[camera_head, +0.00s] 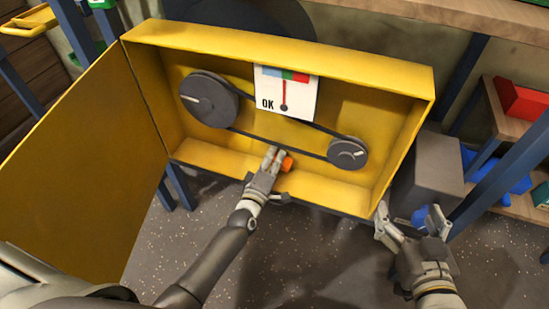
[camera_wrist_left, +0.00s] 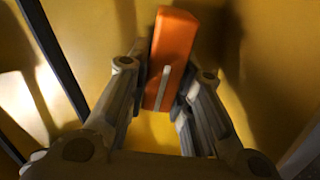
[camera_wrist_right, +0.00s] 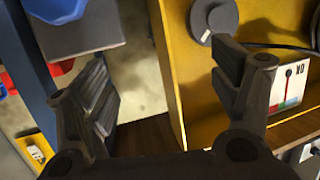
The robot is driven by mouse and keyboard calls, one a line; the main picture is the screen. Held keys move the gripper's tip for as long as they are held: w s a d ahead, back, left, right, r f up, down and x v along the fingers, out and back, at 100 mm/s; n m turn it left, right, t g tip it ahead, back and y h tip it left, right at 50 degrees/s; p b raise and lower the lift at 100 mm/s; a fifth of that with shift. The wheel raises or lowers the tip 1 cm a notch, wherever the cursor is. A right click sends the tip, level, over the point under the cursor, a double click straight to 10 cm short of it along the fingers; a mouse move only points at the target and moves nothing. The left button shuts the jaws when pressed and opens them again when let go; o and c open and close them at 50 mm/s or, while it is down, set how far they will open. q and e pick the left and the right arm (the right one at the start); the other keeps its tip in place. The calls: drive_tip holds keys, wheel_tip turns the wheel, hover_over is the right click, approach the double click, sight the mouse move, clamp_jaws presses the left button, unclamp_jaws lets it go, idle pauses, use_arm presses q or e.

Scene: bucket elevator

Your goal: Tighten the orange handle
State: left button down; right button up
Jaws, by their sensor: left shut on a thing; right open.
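The orange handle (camera_head: 287,164) sits inside the open yellow box (camera_head: 300,45), low between the two pulleys. My left gripper (camera_head: 273,160) is shut on the handle, which mostly hides behind its fingers in the head view. In the left wrist view the handle (camera_wrist_left: 172,50) stands up between the fingers (camera_wrist_left: 160,105). A gauge card (camera_head: 285,92) marked OK hangs above, with its red needle pointing upward. My right gripper (camera_head: 412,218) is open and empty, just right of the box's lower right corner.
A large grey pulley (camera_head: 208,98) and a small one (camera_head: 347,153) are joined by a dark belt. The box's door (camera_head: 85,150) stands open at left. A grey block (camera_head: 425,170), a blue post (camera_head: 500,175) and shelves with a red box (camera_head: 520,100) stand at right.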

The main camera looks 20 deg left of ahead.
use_arm(q)
drive_tip(key=shift+f+n+b, duration=0.25)
drive_tip(key=shift+n+b, duration=0.05)
drive_tip(key=shift+n, duration=0.8)
drive_tip(key=shift+a+f+n, duration=0.1)
drive_tip(key=shift+n, duration=0.8)
use_arm(e)
drive_tip(key=shift+w+a+r+t+y, duration=0.2)
drive_tip(key=shift+r+t, duration=0.3)
drive_tip(key=shift+r, duration=0.35)
drive_tip(key=shift+w+a+r+t+y, duration=0.2)
drive_tip(key=shift+r+t, duration=0.3)
drive_tip(key=shift+r, duration=0.4)
drive_tip(key=shift+w+a+r+t+y, duration=0.1)
drive_tip(key=shift+w+r+t+y, duration=0.1)
drive_tip(key=shift+r+t, duration=0.5)
drive_tip(key=shift+r, duration=0.15)
use_arm(q)
drive_tip(key=c, duration=1.3)
unclamp_jaws()
drive_tip(key=shift+s, duration=0.1)
drive_tip(key=s, duration=1.2)
drive_tip(key=shift+a, duration=0.15)
drive_tip(key=shift+w, duration=0.1)
